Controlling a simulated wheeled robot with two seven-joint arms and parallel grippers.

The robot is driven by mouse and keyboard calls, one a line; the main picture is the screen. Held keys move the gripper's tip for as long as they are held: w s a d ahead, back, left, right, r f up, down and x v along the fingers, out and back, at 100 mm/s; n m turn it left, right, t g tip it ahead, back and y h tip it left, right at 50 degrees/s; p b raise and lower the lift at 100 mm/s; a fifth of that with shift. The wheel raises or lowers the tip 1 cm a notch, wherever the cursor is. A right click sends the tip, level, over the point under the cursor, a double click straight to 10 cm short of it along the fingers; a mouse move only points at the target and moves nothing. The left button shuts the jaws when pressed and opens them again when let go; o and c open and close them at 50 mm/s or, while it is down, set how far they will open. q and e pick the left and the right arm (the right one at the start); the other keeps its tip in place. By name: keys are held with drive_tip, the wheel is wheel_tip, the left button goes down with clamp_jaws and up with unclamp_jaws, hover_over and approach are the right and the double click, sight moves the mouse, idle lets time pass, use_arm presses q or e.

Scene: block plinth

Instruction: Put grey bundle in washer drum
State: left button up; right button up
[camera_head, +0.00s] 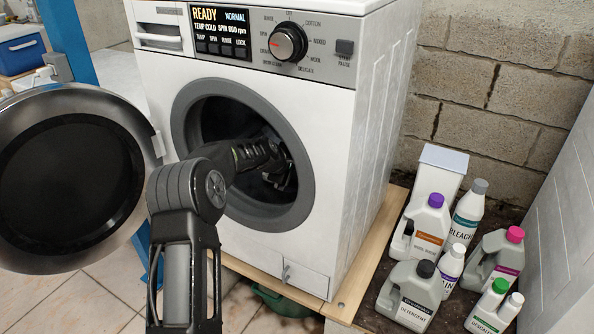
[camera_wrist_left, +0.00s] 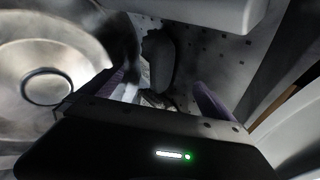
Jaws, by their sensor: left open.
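The washer drum (camera_head: 262,170) is open in the front of the white washer. My left arm reaches through its opening, and my left gripper (camera_head: 284,178) is inside, partly in shadow. In the left wrist view the gripper (camera_wrist_left: 155,100) has its two fingers spread apart. A dark grey lump, apparently the grey bundle (camera_wrist_left: 158,58), lies just beyond and between the fingertips against the perforated drum wall (camera_wrist_left: 215,55). I cannot tell whether a finger touches it. The bundle cannot be made out in the head view.
The round washer door (camera_head: 130,115) stands swung open at the left. Inside, a pale drum paddle (camera_wrist_left: 195,10) juts out at the top. Several detergent bottles (camera_head: 430,235) stand on the floor at the right.

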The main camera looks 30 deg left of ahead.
use_arm(q)
drive_tip(key=shift+r, duration=0.1)
drive_tip(key=v, duration=0.7)
drive_tip(key=shift+p, duration=0.4)
drive_tip(key=s+b, duration=0.3)
drive_tip(key=s, duration=0.2)
drive_tip(key=s+b, duration=0.3)
drive_tip(key=s, duration=0.2)
drive_tip(key=shift+s+d+f, duration=0.1)
drive_tip(key=shift+s+f, duration=0.15)
drive_tip(key=shift+s, duration=0.05)
drive_tip(key=s+b, duration=0.3)
drive_tip(key=s, duration=0.8)
drive_tip(key=shift+s+r+b, duration=0.15)
drive_tip(key=shift+s+b, duration=0.05)
drive_tip(key=shift+b, duration=0.1)
